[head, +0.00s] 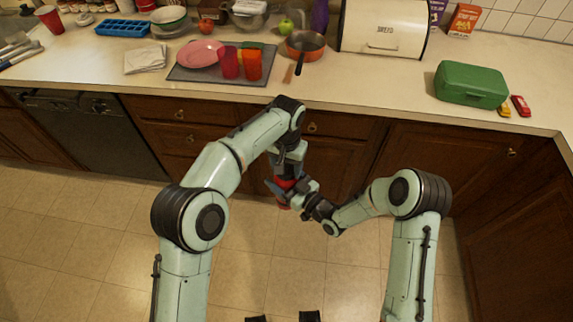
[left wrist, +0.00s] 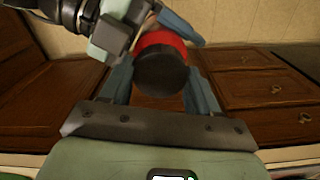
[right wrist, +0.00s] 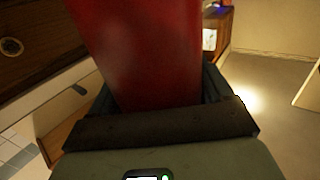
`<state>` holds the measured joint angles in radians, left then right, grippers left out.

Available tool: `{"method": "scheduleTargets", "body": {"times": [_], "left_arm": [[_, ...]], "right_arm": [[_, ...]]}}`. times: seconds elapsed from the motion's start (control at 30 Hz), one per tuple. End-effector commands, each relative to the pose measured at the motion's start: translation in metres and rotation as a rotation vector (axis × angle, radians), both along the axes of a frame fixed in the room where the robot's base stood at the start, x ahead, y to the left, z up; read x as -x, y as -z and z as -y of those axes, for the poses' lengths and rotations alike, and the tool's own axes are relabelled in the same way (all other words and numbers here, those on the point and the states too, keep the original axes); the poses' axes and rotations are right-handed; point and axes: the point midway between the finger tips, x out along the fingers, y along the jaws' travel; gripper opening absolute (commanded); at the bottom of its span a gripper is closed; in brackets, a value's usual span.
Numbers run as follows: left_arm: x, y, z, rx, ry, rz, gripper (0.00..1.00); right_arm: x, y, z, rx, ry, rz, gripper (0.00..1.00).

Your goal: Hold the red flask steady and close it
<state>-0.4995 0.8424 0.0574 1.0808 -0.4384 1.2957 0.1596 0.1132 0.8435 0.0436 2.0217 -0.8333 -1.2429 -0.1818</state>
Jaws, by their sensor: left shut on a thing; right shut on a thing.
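The red flask (head: 285,184) is held in the air between my two arms, in front of the cabinets. My right gripper (head: 284,192) is shut around its body, and the red side (right wrist: 140,45) fills the middle of the right wrist view. My left gripper (head: 288,170) comes from above, with its fingers on either side of the flask's dark round lid (left wrist: 162,72). The lid is in line with the red body (left wrist: 160,39) in the left wrist view. I cannot tell whether it is fully seated. The far end of the flask is partly hidden by the right gripper.
The counter behind holds a grey mat (head: 190,75) with a pink plate (head: 200,53) and cups, an orange pan (head: 306,45), a bread box (head: 385,27) and a green box (head: 470,84). Wooden cabinets (head: 425,150) stand close behind the grippers. The tiled floor is clear.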

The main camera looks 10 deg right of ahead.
Motion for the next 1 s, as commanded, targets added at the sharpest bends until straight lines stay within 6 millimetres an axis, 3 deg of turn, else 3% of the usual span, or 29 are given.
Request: {"method": "scheduleTargets", "body": {"times": [0.1,0.23,0.4,0.43,0.5,0.77,1.0], "left_arm": [[0.000,0.000,0.000,0.001,0.270,-0.001,0.24],[0.000,0.001,0.000,0.002,0.506,-0.001,0.24],[0.000,0.000,0.000,0.000,0.517,-0.001,0.24],[0.000,0.000,0.000,0.000,0.517,-0.001,0.71],[0.000,0.000,0.000,0.000,0.516,-0.001,0.86],[0.000,0.000,0.000,0.000,0.515,0.000,0.86],[0.000,-0.028,0.001,0.001,0.514,0.003,0.86]], "right_arm": [[0.000,-0.001,0.000,-0.001,-0.001,0.002,0.00],[0.000,-0.001,0.000,-0.001,-0.001,0.002,0.00],[0.000,-0.001,0.000,-0.001,-0.001,0.002,0.00],[0.000,-0.001,0.000,-0.001,-0.001,0.002,0.00],[0.000,-0.001,0.000,-0.001,-0.001,0.002,0.00],[0.000,-0.001,0.000,-0.001,-0.001,0.002,0.00],[0.000,-0.001,0.000,-0.001,0.000,0.002,0.00]]}}
